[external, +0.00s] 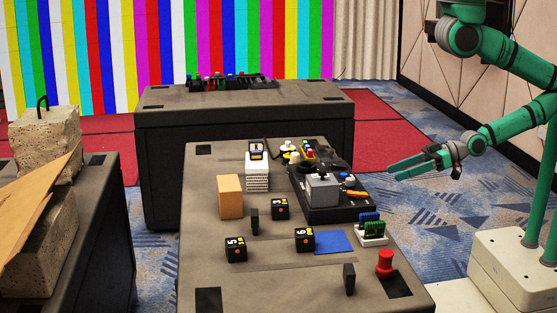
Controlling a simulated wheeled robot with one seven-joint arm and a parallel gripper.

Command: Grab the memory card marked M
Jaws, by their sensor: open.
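My gripper (394,170) is in the air to the right of the front table (225,290), with its fingers pointing left. It is open and empty. I cannot make out a letter M on any card. Small upright cards, one blue and one green (373,229), stand in a white holder near the table's right edge. A small item with dark and blue parts (257,148) sits on a white stack; I cannot tell if it is a card. The gripper is apart from all of these.
A dark console (330,213) with a grey block lies near the gripper. Several black cubes (236,249), an orange box (230,196), a blue square (333,242) and a red knob-like piece (385,264) are on the table. Another table (180,100) stands behind.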

